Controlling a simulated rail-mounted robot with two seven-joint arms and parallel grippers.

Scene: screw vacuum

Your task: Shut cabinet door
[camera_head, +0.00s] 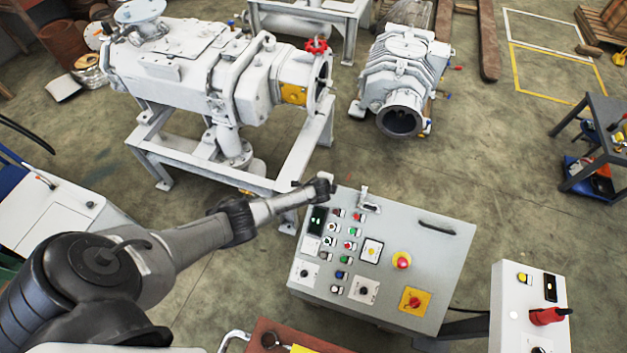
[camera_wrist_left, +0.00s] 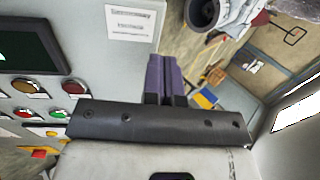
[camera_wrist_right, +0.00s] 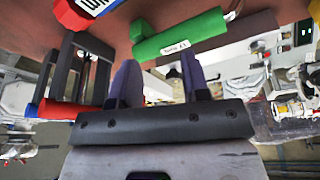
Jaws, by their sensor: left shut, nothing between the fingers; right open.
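The grey control cabinet (camera_head: 395,225) stands at the middle right in the head view. Its face carries several buttons, a small display, a yellow-backed red switch and a black handle (camera_head: 437,227). My left gripper (camera_head: 326,187) is at the cabinet's far left edge; contact cannot be told. In the left wrist view its fingers (camera_wrist_left: 166,72) are shut and empty, beside the button panel (camera_wrist_left: 85,35). A grey surface (camera_wrist_left: 285,145) stands on the right there; I cannot tell whether it is the door. My right gripper (camera_wrist_right: 158,78) is open, with nothing between its fingers.
A white pump (camera_head: 180,75) on a frame stands behind my left arm. A smaller pump (camera_head: 403,75) stands behind the cabinet. A second control box (camera_head: 505,305) is at front right. A green cylinder (camera_wrist_right: 180,35) is near my right fingers.

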